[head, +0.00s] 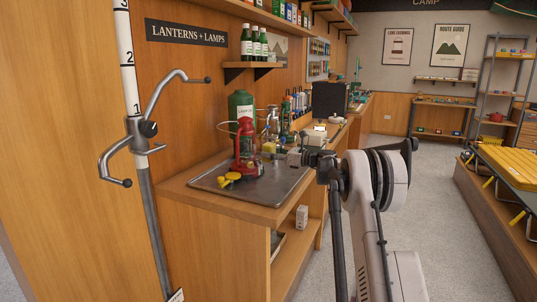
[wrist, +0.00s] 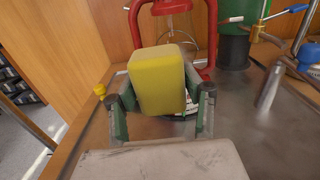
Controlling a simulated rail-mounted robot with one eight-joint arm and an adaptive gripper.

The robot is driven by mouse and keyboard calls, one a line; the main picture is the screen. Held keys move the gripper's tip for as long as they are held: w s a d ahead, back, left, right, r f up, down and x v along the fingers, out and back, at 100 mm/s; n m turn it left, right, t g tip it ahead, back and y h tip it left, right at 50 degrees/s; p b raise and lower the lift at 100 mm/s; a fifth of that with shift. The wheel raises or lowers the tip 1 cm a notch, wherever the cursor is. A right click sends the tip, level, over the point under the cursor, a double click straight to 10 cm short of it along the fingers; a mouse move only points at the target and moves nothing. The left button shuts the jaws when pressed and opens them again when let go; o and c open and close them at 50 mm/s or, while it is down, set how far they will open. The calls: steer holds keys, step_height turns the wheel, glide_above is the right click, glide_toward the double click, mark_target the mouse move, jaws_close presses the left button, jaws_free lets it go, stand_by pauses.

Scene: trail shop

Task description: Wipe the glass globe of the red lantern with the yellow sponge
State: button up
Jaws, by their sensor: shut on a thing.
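The red lantern (head: 246,152) stands upright on the metal tray at the end of the counter, and its red frame (wrist: 211,35) shows behind the sponge in the wrist view. My gripper (wrist: 160,92) is shut on the yellow sponge (wrist: 157,75), one green finger on each side. The sponge hides much of the lantern in the wrist view. Whether it touches the glass globe I cannot tell.
Stoves and bottles crowd the counter farther back. A measuring pole with hooked handles (head: 137,135) stands at the left. The near tray is mostly clear.

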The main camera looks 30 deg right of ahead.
mark_target(274, 153)
steer(key=shift+s+d, duration=0.1)
steer(key=shift+v, duration=1.35)
